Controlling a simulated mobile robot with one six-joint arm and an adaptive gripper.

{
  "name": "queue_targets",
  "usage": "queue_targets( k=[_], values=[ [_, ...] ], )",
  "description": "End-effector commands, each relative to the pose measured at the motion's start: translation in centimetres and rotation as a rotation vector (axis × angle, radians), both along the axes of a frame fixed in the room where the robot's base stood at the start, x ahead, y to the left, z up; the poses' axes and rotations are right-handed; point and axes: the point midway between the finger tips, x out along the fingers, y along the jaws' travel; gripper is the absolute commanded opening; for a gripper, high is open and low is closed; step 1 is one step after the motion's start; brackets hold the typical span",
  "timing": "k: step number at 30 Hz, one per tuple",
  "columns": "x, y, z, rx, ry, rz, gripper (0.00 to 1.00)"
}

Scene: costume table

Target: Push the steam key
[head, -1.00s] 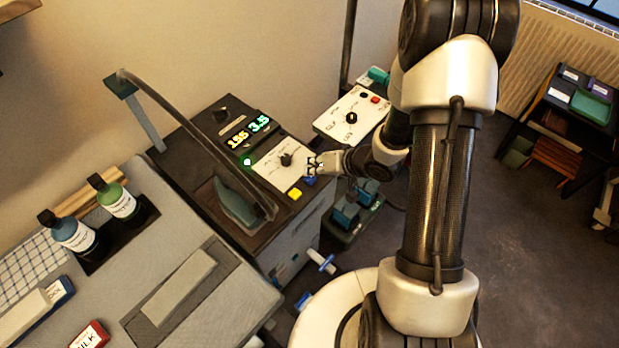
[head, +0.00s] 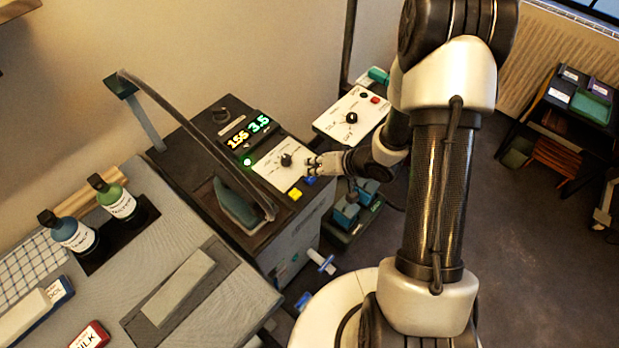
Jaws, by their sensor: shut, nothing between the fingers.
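The steam station (head: 215,150) has a white dial panel with a black knob (head: 286,160), a lit green lamp (head: 247,162) and two glowing number displays (head: 249,130). A yellow key (head: 295,194) and a blue key (head: 309,180) sit at its front right corner. I cannot read which of them is the steam key. My gripper (head: 311,166) is shut and empty, just above the blue key in the picture and right of the knob. I cannot tell whether it touches the panel or the key.
An iron (head: 238,204) rests on the station, left of the keys, with a hose arching over it. A second white control panel (head: 350,117) stands behind right. Blue pedals (head: 346,214) are low on the right. The ironing table (head: 120,290) with bottles is at left.

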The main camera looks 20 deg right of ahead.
Motion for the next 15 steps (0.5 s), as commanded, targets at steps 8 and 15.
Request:
queue_targets(
  k=[8, 15],
  values=[
    [0.01, 0.00, -0.70, 0.001, 0.000, -0.001, 0.00],
    [0.01, 0.00, -0.70, 0.001, 0.000, -0.001, 0.00]
  ],
)
